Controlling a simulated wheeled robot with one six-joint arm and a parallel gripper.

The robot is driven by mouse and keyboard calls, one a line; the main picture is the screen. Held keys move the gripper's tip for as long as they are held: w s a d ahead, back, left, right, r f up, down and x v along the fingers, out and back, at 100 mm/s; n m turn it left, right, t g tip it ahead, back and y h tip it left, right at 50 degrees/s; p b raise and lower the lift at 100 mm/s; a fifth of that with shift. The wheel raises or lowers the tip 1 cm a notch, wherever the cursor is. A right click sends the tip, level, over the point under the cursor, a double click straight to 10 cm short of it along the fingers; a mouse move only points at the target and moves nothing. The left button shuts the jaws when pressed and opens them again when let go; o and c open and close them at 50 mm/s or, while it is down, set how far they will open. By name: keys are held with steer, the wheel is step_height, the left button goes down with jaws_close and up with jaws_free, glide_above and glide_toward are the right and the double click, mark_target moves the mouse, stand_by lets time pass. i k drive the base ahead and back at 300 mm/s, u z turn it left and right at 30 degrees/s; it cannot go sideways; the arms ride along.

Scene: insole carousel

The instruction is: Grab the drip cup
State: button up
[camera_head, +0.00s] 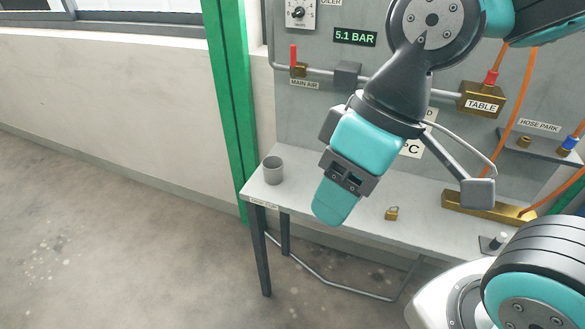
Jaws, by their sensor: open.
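The drip cup is a small grey cup (273,172), upright on the left end of the grey bench top (325,222). Its open rim faces up, and a small label on the bench's front edge below it is too small to read surely. My gripper (337,203) is to the right of the cup and apart from it, pointing down and left over the bench. It is open with nothing seen in it. Its teal end is seen from the side, so the gap between the fingers is hidden.
A brass padlock (391,214) lies on the bench right of my gripper. A brass bar (488,206) is farther right. Behind stands a grey panel with a pipe, valves and orange hoses. A green post (231,100) rises behind the cup. Floor at left is clear.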

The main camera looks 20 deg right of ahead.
mark_target(273, 166)
steer(key=u, duration=0.75)
steer(key=i, duration=0.6)
steer(key=z, duration=2)
